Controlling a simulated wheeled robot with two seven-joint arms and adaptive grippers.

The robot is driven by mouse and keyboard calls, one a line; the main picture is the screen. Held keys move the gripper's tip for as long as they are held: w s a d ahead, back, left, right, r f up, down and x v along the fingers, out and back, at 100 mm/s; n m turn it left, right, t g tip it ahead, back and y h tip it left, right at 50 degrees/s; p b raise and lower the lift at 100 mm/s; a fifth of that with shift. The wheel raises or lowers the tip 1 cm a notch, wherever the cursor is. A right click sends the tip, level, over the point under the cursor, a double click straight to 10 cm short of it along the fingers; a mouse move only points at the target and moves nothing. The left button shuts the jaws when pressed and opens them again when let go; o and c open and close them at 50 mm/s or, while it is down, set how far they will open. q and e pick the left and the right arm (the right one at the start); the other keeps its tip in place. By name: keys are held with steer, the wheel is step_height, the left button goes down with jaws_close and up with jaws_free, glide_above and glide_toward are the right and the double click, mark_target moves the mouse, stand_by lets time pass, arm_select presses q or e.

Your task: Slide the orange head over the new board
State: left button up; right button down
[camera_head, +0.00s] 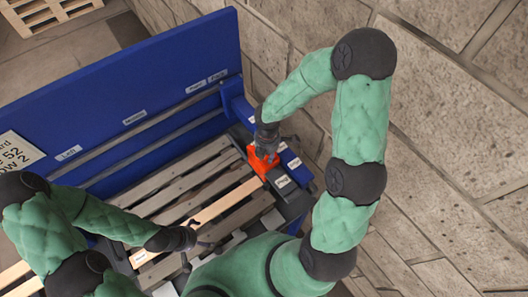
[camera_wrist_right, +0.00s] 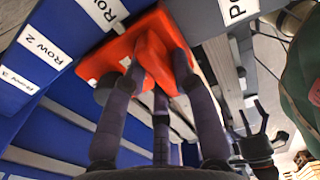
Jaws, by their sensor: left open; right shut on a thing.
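The orange head (camera_head: 258,163) sits at the right end of the slatted pallet, by the blue rail with row labels. My right gripper (camera_head: 266,147) is shut on it from above. In the right wrist view the fingers close around an upright part of the orange head (camera_wrist_right: 125,48). A paler board (camera_head: 222,204), which looks like the new board, lies among the greyer slats, its right end near the head. My left gripper (camera_head: 203,243) is open and empty above the pallet's front slats. It also shows in the right wrist view (camera_wrist_right: 252,122).
A blue panel (camera_head: 130,85) with labels Left, Middle, Right and Park stands behind the pallet, with a grey rail along it. A white sign reading 52 and row 2 (camera_head: 17,152) is at left. Another pallet (camera_head: 45,12) lies far back left.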

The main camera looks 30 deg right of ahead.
steer(key=c, duration=1)
jaws_free()
steer(key=shift+r, duration=0.1)
step_height(320, 180, up, 12)
steer(key=shift+f, duration=0.1)
steer(key=shift+f, duration=0.1)
